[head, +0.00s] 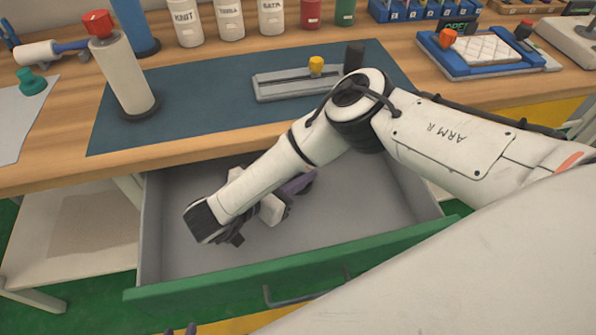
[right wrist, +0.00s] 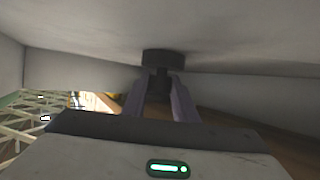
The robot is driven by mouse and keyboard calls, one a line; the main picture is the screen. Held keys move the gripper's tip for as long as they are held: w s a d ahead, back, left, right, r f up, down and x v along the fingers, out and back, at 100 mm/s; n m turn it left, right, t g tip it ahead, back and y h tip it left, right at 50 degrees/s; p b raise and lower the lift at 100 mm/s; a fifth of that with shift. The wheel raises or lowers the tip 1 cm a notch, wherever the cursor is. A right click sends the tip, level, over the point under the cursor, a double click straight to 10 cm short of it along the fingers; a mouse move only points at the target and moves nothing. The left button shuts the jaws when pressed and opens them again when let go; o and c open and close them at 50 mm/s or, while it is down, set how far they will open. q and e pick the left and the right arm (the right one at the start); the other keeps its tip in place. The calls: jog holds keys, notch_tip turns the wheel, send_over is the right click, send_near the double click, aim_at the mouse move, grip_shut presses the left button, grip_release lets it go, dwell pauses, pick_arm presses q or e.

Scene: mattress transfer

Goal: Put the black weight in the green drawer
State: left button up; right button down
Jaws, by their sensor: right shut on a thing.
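The black weight (right wrist: 163,58) is a short dark cylinder between the purple fingertips of my right gripper (right wrist: 160,84) in the right wrist view. My right gripper is shut on it. In the head view my right arm reaches down into the open green drawer (head: 300,272), and the purple fingers (head: 298,185) of that gripper show inside it, behind the forearm. The weight is hardly distinguishable there, and I cannot tell whether it touches the drawer floor.
The wooden worktop (head: 60,165) with a dark mat (head: 200,95) lies above the drawer. A red-topped white cylinder (head: 122,75), a grey slide fixture (head: 290,85) and a dark upright cylinder (head: 355,56) stand there. The drawer's right part is clear.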

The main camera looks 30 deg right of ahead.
jog(key=c, duration=1.4)
grip_release()
jog(key=shift+a+r, duration=0.1)
jog(key=v, duration=0.7)
jog(key=shift+s+a+p, duration=0.1)
jog(key=shift+a+p, duration=0.05)
jog(key=shift+p, duration=0.2)
